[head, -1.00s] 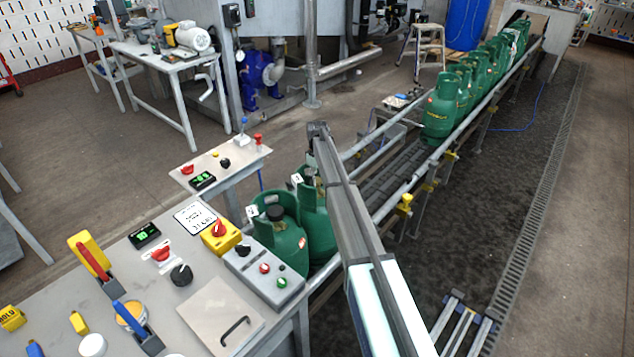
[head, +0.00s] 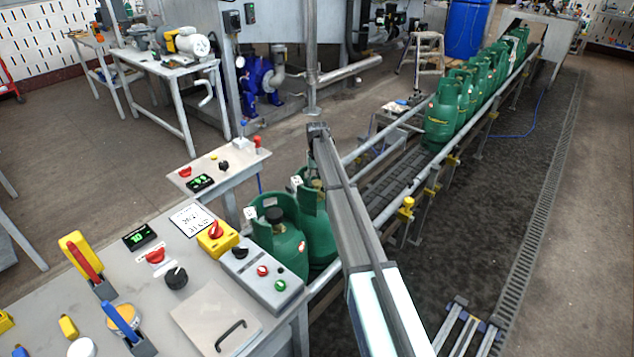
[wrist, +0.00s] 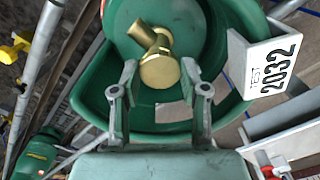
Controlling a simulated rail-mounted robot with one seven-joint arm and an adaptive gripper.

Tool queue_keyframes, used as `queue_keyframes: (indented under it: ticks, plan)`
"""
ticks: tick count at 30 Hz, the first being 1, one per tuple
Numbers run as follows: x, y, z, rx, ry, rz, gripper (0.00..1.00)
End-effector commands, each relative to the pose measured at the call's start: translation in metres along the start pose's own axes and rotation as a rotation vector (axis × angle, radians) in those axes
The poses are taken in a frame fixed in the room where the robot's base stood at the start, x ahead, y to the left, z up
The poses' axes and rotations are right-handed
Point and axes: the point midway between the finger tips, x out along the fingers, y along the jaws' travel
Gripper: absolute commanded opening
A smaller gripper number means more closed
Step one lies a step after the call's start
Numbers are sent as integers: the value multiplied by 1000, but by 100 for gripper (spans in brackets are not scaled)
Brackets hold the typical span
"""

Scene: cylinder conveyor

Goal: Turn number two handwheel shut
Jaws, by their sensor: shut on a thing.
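In the wrist view my gripper (wrist: 159,66) has its two fingers on either side of a round brass handwheel (wrist: 160,72), shut on it. The handwheel sits on a brass valve body (wrist: 143,34) inside the green collar of a gas cylinder (wrist: 88,78). A white tag (wrist: 265,62) reading "TEST 2032" hangs on the collar at right. In the head view two green cylinders stand side by side at the near end of the conveyor, a left one (head: 277,244) and a right one (head: 318,226). My arm hides the gripper and part of the right cylinder there.
A control bench (head: 190,270) with knobs, levers and displays stands at left. The conveyor (head: 400,180) runs to the back right between rails, with several more green cylinders (head: 441,118) on it. Floor beyond the right rail is clear.

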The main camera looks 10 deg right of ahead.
Motion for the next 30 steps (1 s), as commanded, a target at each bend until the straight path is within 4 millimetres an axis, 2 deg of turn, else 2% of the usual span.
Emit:
queue_keyframes:
  ticks: [18, 19, 21, 30]
  plan:
    - [1, 0, 1, 52, -3, 0, 9]
    - [1, 0, 1, 52, -3, 0, 48]
    - [1, 0, 1, 51, -3, 1, 69]
    - [0, 0, 0, 50, -1, 0, 69]
